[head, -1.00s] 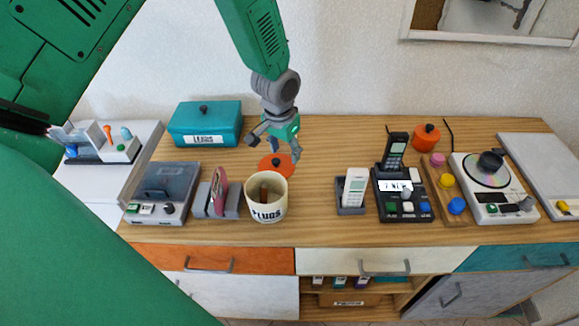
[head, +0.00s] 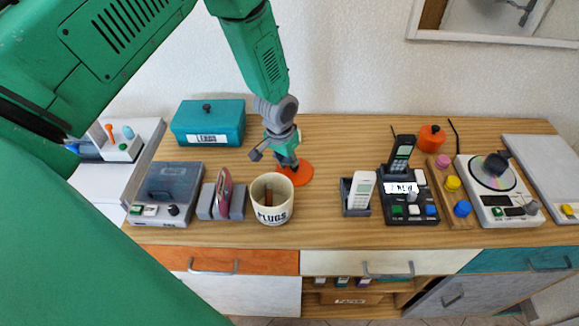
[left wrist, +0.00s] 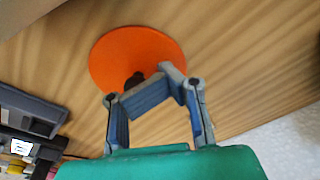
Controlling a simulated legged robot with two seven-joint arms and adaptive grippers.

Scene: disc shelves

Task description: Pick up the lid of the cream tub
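The lid (head: 301,177) is a flat orange disc with a dark knob, behind and right of the cream tub. The cream tub (head: 272,212) is labelled PLUGS, stands upright without its lid and has something brown inside. My left gripper (head: 289,164) is down at the lid and hides its knob in the head view. In the left wrist view the lid (left wrist: 120,48) lies past the fingers, its dark knob (left wrist: 133,79) beside the left finger. The fingers bend in close together, but whether they grip the knob is unclear. My right gripper is not in view.
A teal box (head: 208,124) stands at the back left. A pink iron-like object (head: 223,190) stands left of the tub. A white handset (head: 361,187) and a black phone (head: 403,160) stand to the right. The counter between tub and handset is clear.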

